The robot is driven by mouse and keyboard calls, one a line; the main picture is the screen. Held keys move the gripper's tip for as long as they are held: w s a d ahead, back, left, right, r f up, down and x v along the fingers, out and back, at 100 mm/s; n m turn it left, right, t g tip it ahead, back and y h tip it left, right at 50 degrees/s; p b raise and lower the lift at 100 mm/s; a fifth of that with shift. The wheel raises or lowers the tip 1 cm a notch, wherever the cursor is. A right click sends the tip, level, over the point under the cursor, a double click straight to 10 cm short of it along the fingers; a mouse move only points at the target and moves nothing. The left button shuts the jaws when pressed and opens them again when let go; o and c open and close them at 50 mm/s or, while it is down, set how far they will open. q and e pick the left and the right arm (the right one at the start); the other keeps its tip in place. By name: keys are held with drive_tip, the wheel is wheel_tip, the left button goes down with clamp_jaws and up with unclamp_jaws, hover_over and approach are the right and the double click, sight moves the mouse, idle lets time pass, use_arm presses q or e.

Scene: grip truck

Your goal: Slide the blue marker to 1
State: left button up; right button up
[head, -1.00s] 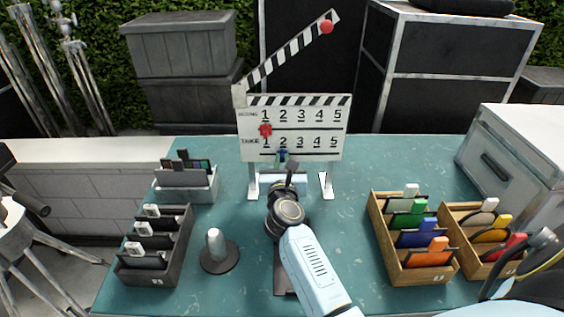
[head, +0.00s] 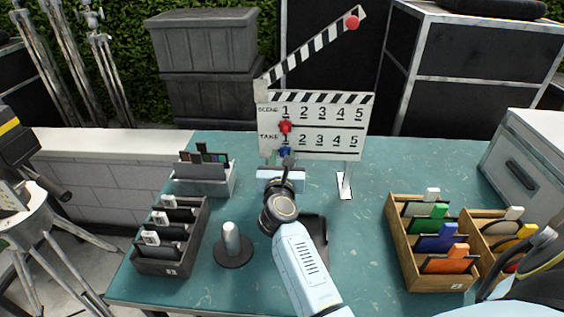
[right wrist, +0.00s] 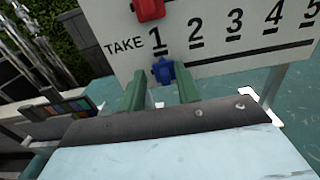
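The clapperboard (head: 340,118) stands on the table with a SCENE row above a TAKE row, both numbered 1 to 5. The blue marker (head: 285,152) sits on the track under the TAKE 1; the right wrist view shows it directly below that 1 (right wrist: 163,70). A red marker (head: 285,127) sits under the SCENE 1. My right gripper (head: 287,162) is in front of the blue marker. Its green fingers (right wrist: 158,92) stand apart on either side of it, with slight gaps visible; contact is unclear. My left gripper is not in view.
Wooden boxes (head: 407,255) with coloured cards stand at the right. A dark card box (head: 160,268), a grey card box (head: 203,188) and a small post on a round base (head: 232,245) stand at the left. The teal table (head: 350,240) is clear between the arm and the wooden boxes.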

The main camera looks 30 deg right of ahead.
drive_tip(key=b+v, duration=0.1)
drive_tip(key=v, duration=1.2)
drive_tip(key=shift+s+a, duration=0.15)
